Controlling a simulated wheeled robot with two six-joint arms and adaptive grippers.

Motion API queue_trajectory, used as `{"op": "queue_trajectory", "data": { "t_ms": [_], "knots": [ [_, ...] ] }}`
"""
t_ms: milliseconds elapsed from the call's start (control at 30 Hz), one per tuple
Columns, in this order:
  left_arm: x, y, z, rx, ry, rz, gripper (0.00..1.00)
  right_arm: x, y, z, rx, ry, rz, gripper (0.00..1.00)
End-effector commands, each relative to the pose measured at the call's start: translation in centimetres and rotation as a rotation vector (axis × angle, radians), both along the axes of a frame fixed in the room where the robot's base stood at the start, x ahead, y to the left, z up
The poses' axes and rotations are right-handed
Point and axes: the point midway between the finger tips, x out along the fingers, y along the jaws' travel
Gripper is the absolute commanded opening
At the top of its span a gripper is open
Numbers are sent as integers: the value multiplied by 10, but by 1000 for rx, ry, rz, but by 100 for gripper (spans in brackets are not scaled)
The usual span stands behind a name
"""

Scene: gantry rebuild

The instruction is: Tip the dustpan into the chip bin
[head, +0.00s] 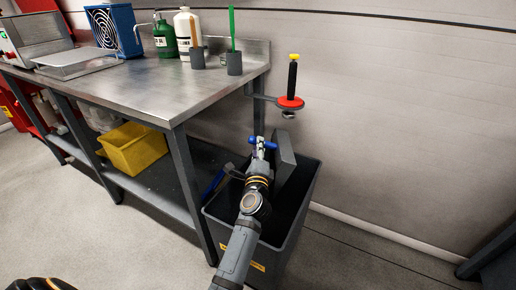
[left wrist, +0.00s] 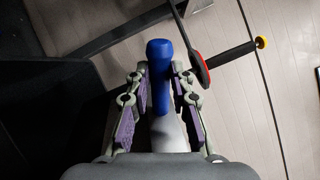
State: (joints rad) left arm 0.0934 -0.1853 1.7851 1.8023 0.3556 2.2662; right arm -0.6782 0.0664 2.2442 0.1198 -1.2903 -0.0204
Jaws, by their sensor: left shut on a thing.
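The chip bin (head: 294,232) is a dark grey open box with a yellow label, standing on the floor at the right end of the bench. My left gripper (head: 260,152) is over the bin and shut on the blue handle of the dustpan (head: 285,160). The dustpan's grey pan stands steeply on edge over the bin's opening, partly hidden by my arm. In the left wrist view the blue handle (left wrist: 160,75) lies between the fingers (left wrist: 160,110). I cannot make out any chips.
A steel bench (head: 140,85) stands left of the bin, with bottles and cups on top. A yellow crate (head: 133,148) is on its lower shelf. A red disc holder (head: 291,102) with a black, yellow-tipped handle sticks out above the bin.

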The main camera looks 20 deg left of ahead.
Motion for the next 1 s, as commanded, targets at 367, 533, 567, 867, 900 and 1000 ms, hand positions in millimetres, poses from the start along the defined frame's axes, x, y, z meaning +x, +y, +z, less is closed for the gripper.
{"op": "queue_trajectory", "data": {
  "t_ms": [367,533,567,867,900,1000],
  "knots": [
    [0,0,8,-1,-5,-1,0,0,0,2,0,0,0,40],
    [0,0,-3,-1,-6,0,0,0,0,-11,0,-1,0,40],
    [0,0,0,0,-7,-1,0,0,0,-8,0,-1,0,40],
    [0,0,32,-1,-6,0,0,0,0,21,0,0,0,40],
    [0,0,28,-1,-6,-1,0,0,0,17,0,0,0,40],
    [0,0,12,0,-4,-1,0,0,0,1,0,0,0,40]
  ]
}}
